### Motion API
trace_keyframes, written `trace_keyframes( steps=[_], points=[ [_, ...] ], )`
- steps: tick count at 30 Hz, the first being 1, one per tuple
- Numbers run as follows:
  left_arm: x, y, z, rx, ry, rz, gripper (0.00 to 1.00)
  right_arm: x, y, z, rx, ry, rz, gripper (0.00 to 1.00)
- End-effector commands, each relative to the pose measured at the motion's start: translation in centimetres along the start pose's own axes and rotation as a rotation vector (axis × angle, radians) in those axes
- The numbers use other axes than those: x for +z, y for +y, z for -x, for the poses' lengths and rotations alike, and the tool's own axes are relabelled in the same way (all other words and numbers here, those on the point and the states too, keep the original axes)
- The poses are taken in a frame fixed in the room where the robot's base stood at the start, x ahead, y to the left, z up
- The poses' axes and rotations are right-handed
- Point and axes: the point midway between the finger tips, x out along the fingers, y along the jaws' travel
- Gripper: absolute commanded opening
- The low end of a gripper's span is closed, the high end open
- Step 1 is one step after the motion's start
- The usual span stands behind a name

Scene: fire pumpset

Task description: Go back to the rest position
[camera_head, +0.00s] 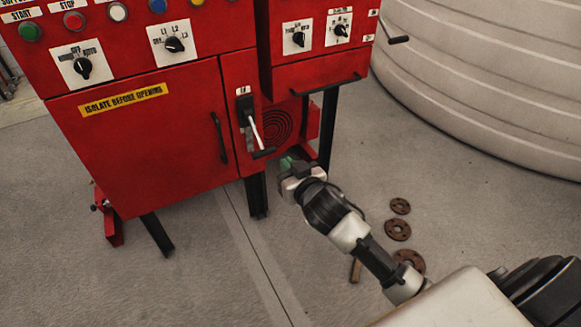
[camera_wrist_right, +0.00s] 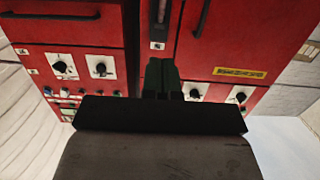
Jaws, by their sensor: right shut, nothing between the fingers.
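My right arm reaches from the lower right of the head view toward the red control cabinet (camera_head: 150,150). My right gripper (camera_head: 286,163) is in front of the cabinet's lower right part, below the lever switch (camera_head: 252,122). In the right wrist view my right gripper (camera_wrist_right: 161,75) is shut and empty, its dark green fingers together, with the cabinet (camera_wrist_right: 240,45) behind them. I cannot tell the exact gap between fingertips and cabinet. My left gripper is in neither view.
A large pale ribbed tank (camera_head: 490,80) stands at the right. Several rusty flanges (camera_head: 398,230) lie on the grey floor beside my right arm. The cabinet stands on black legs (camera_head: 257,195). The floor (camera_head: 210,285) at the lower left is clear.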

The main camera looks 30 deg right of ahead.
Motion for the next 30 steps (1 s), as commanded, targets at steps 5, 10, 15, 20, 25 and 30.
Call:
trace_keyframes(
  steps=[5,10,15,20,25,30],
  points=[
    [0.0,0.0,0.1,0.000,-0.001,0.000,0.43,-0.1,0.1,1.1,0.001,0.001,0.001,0.00],
    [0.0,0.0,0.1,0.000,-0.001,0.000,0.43,-0.1,0.1,1.1,0.001,0.001,0.001,0.00],
    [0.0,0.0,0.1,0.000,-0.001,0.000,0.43,-0.1,0.0,1.1,0.001,0.001,0.001,0.00],
    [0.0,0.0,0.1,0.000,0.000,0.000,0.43,-0.1,0.0,1.1,0.001,-0.001,0.001,0.00],
    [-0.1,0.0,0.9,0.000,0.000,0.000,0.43,3.8,0.6,0.6,0.013,-0.092,0.016,0.00],
    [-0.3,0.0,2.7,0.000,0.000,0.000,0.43,15.0,1.6,1.5,0.028,-0.337,0.055,0.00]
  ],
)
